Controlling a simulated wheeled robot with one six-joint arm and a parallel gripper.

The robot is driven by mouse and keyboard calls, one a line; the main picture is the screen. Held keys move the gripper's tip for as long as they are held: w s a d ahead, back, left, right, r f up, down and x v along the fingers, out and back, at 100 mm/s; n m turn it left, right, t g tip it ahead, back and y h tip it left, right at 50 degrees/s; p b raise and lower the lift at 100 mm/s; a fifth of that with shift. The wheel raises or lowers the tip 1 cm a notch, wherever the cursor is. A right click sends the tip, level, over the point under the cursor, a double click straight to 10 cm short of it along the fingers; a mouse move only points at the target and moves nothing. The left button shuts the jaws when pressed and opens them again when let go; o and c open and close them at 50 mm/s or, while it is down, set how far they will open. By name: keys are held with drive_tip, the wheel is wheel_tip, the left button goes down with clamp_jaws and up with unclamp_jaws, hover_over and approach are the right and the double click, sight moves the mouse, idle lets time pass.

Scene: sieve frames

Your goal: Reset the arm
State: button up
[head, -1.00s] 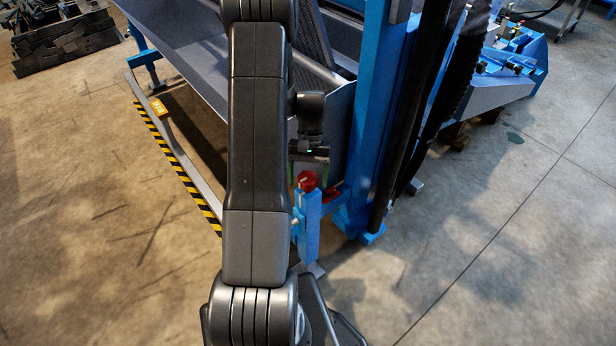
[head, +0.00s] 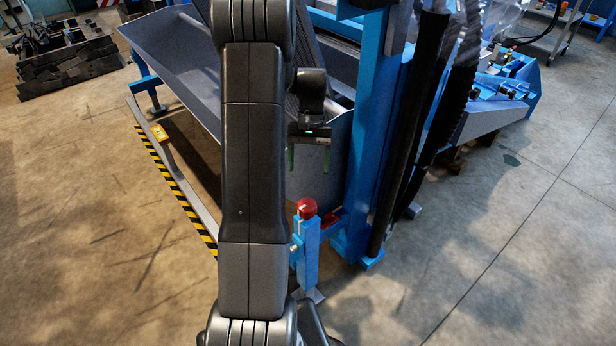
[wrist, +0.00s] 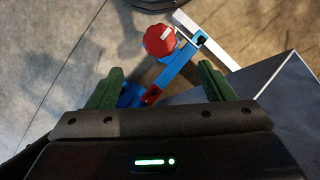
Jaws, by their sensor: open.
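My gripper (head: 308,158) hangs behind my dark arm in the head view, its green fingers pointing down beside the machine's grey trough. In the wrist view my gripper (wrist: 160,90) shows two green fingers wide apart with nothing between them. A red knob (head: 307,208) tops a blue post (head: 306,250) below the fingers in the head view. The red knob (wrist: 160,40) also shows in the wrist view, beyond the fingertips and apart from them. My arm hides part of the trough.
The grey trough (head: 170,60) and a blue upright (head: 372,130) of the machine stand close to my gripper. A yellow-black striped rail (head: 178,185) runs low at left. Dark scrap (head: 70,65) lies at the far left. Concrete floor at right is open.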

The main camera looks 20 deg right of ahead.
sight(307, 205)
drive_tip(key=shift+w+d+r, duration=0.1)
drive_tip(key=shift+w+r, duration=0.05)
drive_tip(key=shift+r, duration=0.3)
drive_tip(key=shift+f, duration=0.1)
drive_tip(key=b+x, duration=0.1)
drive_tip(key=x, duration=1.2)
drive_tip(key=shift+f+b, duration=0.35)
